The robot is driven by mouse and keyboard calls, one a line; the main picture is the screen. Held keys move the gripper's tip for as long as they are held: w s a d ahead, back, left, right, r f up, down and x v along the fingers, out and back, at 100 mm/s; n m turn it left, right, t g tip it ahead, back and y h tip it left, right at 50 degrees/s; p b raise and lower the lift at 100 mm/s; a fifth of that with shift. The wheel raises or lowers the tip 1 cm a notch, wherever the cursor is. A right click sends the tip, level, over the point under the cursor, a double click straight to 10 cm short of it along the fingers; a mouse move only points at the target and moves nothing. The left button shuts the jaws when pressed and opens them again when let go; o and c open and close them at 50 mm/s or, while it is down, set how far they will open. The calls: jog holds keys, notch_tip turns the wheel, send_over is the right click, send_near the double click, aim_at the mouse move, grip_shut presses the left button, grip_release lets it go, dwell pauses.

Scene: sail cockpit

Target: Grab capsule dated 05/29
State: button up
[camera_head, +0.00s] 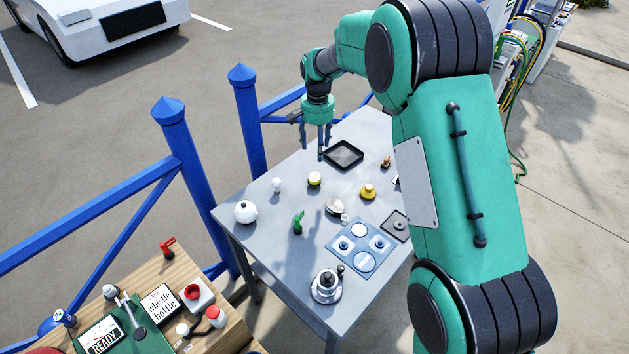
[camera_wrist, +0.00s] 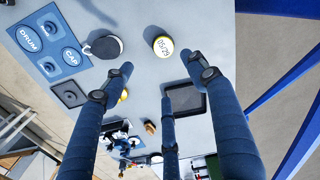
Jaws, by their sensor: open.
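The capsule marked 05/29 (camera_wrist: 163,46) shows in the wrist view as a small round piece with a white face and yellow rim. In the head view, a matching yellow and white round piece (camera_head: 314,179) sits on the grey table, left of the black tray. My gripper (camera_head: 317,150) hangs above the table's far part, fingers pointing down. In the wrist view its three fingers (camera_wrist: 160,76) are spread and empty. The capsule lies beyond the fingertips, apart from them.
A black tray (camera_head: 343,155) lies close by. A dark-faced disc (camera_wrist: 105,46), a yellow piece (camera_head: 367,191) and a blue board marked DRUM and CAP (camera_wrist: 34,61) share the table. A white round pot (camera_head: 246,212) stands near the left edge. Blue railing (camera_head: 246,110) runs alongside.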

aim_at(315, 176)
jog(key=shift+w+a+f, duration=0.25)
jog(key=shift+w+f, duration=0.05)
jog(key=shift+f, duration=0.3)
jog(key=shift+w+a+f, duration=0.25)
jog(key=shift+w+f, duration=0.05)
jog(key=shift+f, duration=0.3)
jog(key=shift+f, duration=0.1)
jog(key=shift+f+b, duration=0.6)
jog(key=shift+f, duration=3.6)
jog(key=shift+s+d+f+b, duration=0.1)
jog(key=shift+f+b, duration=0.25)
jog(key=shift+f, duration=0.95)
jog(key=shift+d+f+b, duration=0.1)
jog(key=shift+f+b, duration=0.2)
jog(key=shift+f, duration=1)
jog(key=c, duration=1.1)
